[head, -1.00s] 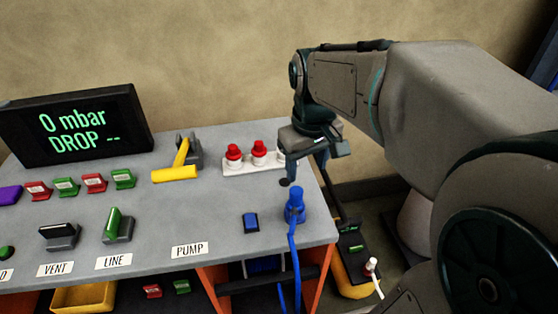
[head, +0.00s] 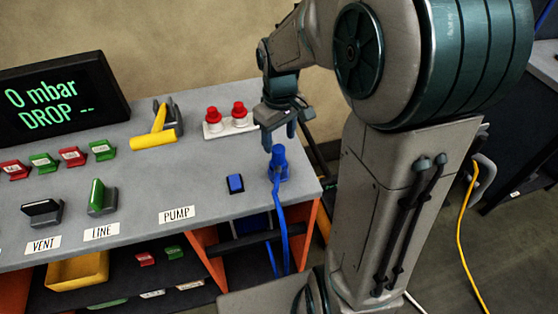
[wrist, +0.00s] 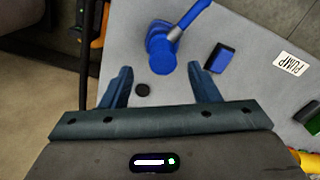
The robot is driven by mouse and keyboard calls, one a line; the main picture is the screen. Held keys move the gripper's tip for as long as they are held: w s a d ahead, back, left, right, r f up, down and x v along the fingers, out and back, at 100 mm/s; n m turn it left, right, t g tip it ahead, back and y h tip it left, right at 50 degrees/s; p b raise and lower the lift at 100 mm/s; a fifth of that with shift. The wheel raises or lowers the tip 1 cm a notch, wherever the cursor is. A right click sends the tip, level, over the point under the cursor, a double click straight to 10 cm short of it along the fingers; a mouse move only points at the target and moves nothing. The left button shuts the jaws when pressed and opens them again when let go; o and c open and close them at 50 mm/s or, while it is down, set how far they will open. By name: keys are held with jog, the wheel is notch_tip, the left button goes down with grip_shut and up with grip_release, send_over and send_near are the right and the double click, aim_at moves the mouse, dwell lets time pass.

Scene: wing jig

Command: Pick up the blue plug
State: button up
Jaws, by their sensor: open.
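The blue plug (head: 278,158) stands upright near the right end of the grey bench, with its blue cable (head: 281,220) running down over the front edge. My gripper (head: 279,143) is above and just behind the plug in the head view. In the wrist view the plug (wrist: 162,52) lies ahead of the open fingers of my gripper (wrist: 160,72), roughly centred between them. The fingers hold nothing. I cannot tell the exact height gap between fingertips and plug.
A blue switch (head: 235,183) sits left of the plug. Red-capped fittings (head: 225,119) and a yellow-handled lever (head: 155,139) stand further left. The PUMP label (head: 177,215) is at the front edge.

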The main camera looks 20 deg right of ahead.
aim_at(278, 148)
notch_tip(278, 148, down, 5)
jog(key=shift+s+a+r+p, duration=0.1)
jog(key=shift+a+r+p, duration=0.05)
jog(key=shift+p, duration=0.2)
jog(key=c, duration=1)
jog(key=shift+r, duration=0.2)
